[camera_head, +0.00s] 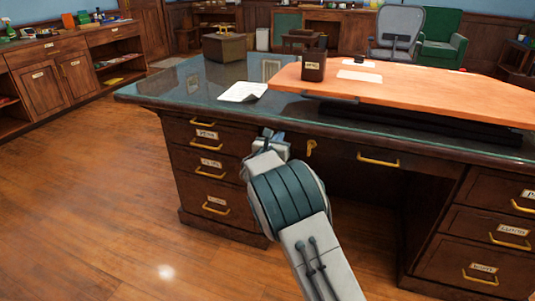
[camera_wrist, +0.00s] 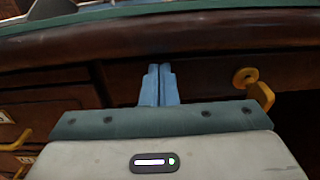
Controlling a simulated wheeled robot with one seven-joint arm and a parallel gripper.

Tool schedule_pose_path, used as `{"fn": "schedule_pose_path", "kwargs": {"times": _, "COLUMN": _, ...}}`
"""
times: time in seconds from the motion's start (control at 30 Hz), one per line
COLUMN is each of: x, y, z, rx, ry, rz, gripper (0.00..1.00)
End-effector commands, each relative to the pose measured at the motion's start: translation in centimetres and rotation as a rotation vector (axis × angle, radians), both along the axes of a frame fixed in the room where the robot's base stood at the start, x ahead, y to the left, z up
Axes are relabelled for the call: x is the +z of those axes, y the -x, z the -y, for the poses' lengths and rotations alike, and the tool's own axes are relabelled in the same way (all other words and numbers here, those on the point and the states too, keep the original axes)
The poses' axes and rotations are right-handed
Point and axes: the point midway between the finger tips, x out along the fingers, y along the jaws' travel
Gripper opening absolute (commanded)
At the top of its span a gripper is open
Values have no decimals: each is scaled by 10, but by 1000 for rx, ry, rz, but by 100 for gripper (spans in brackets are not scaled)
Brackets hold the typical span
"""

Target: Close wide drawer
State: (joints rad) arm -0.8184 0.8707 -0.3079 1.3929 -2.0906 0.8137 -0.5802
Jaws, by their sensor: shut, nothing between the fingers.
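My gripper (camera_head: 271,135) is at the left end of this drawer, just below the desktop's edge. In the wrist view, the blue fingers (camera_wrist: 160,70) are together and empty, pointing at the drawer front (camera_wrist: 205,75). The left handle (camera_wrist: 255,88) is to their right. Contact with the wood cannot be told.
The desk (camera_head: 140,97) has a stack of labelled drawers (camera_head: 211,165) at left and another (camera_head: 490,240) at right. Open wooden floor (camera_head: 110,200) is at left.

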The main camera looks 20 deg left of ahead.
Motion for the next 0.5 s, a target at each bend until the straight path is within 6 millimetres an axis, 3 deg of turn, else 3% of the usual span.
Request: {"fn": "schedule_pose_path", "kwargs": {"times": 0.5, "x": -3, "y": 100, "z": -15, "rx": 9, "ry": -2, "rz": -11, "gripper": 0}}
